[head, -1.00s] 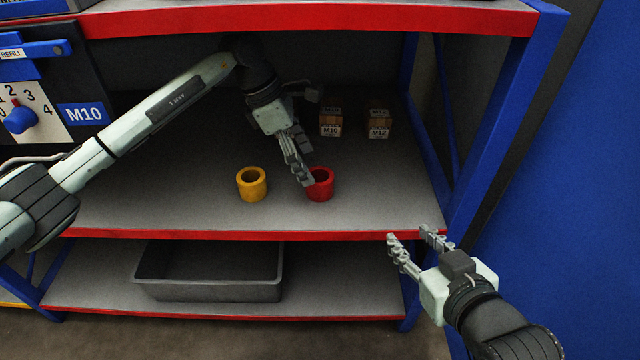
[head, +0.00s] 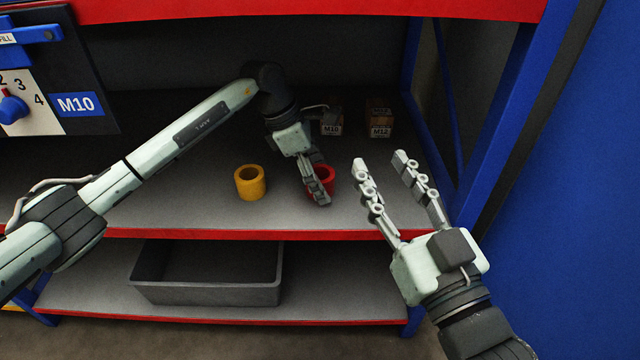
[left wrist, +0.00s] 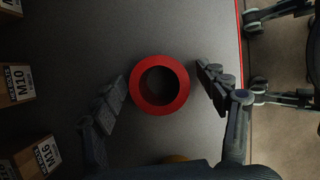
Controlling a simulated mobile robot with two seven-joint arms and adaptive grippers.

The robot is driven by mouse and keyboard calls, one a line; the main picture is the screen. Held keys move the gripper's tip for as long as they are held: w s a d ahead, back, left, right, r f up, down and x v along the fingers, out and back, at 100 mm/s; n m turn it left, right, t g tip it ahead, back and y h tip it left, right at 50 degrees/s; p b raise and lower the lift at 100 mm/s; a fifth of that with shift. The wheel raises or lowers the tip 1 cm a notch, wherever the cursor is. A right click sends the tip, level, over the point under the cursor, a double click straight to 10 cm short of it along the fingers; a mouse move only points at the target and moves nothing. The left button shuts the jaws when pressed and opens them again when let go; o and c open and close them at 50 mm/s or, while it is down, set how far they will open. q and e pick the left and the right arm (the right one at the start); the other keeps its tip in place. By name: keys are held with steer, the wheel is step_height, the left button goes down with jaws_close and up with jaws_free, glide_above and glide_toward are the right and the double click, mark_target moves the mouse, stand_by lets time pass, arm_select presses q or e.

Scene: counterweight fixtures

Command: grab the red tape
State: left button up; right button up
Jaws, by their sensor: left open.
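The red tape (head: 328,177) is a ring standing on the grey middle shelf (head: 200,213), near its front edge. In the head view my left gripper (head: 319,192) is in front of it and hides its left part. In the left wrist view the red tape (left wrist: 160,84) lies between the two open fingers of my left gripper (left wrist: 160,97), with a gap on each side. My right gripper (head: 380,165) is open and empty, in front of the shelf to the right of the tape.
A yellow tape roll (head: 250,182) stands left of the red one. Small M10 (head: 331,123) and M12 (head: 379,122) boxes stand behind. A grey bin (head: 207,275) is on the lower shelf. A blue post (head: 500,130) bounds the right side.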

arm_select(q)
steer(key=c, duration=1.3)
steer(key=shift+r, duration=0.1)
